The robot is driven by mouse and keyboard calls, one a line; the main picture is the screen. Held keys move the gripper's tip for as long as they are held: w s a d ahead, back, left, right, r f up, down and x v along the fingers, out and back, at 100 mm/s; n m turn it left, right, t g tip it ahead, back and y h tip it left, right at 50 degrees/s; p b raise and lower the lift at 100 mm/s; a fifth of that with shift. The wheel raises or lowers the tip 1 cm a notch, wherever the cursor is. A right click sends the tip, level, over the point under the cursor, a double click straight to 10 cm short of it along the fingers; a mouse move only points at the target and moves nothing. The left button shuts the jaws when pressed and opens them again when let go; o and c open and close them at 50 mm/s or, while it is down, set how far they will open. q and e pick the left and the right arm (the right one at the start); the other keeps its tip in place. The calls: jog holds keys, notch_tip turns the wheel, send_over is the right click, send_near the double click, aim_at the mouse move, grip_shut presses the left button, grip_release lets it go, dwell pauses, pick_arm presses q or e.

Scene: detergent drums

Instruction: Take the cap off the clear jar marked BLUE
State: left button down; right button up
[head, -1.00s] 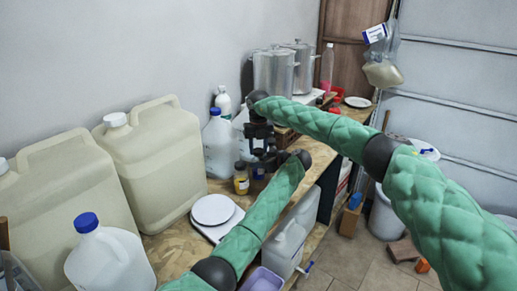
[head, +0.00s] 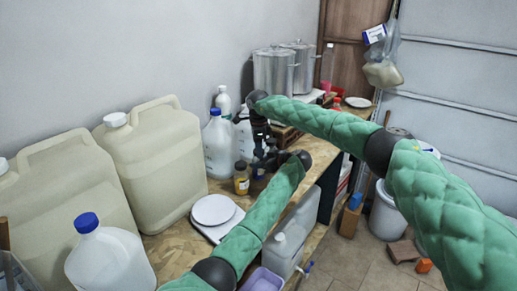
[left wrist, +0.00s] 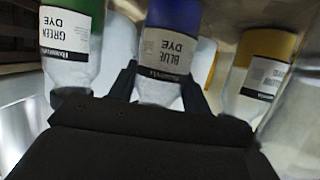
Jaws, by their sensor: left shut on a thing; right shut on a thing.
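The clear jar marked BLUE (left wrist: 160,92) is at the middle of the left wrist view, with blue at the picture's top and a "BLUE DYE" label. My left gripper (left wrist: 158,88) has a dark finger on each side of it and is shut on it. In the head view my left gripper (head: 264,164) is low over the bench, beside a small yellow jar (head: 241,180). My right gripper (head: 262,138) points down directly above it, shut. The BLUE jar's cap is not visible; the dark grippers hide what my right gripper holds.
A GREEN DYE jar (left wrist: 72,50) and a yellow-coloured jar (left wrist: 256,75) flank the BLUE one closely. A white scale (head: 214,211), large canisters (head: 155,165) and a blue-capped jug (head: 219,146) stand on the bench. Metal pots (head: 273,72) are behind.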

pick_arm(q)
jog(key=shift+s, duration=0.1)
pick_arm(e)
jog(key=n, duration=0.7)
jog(key=shift+w+d+r, duration=0.15)
jog(key=shift+w+d, duration=0.05)
jog(key=shift+d, duration=0.05)
jog(key=n, duration=0.6)
jog(key=shift+r, duration=0.25)
jog(key=shift+r, duration=0.35)
jog(key=shift+s+a+r, duration=0.1)
jog(key=shift+r, duration=0.4)
jog(key=shift+r, duration=2)
pick_arm(q)
jog(key=c, duration=0.6)
grip_release()
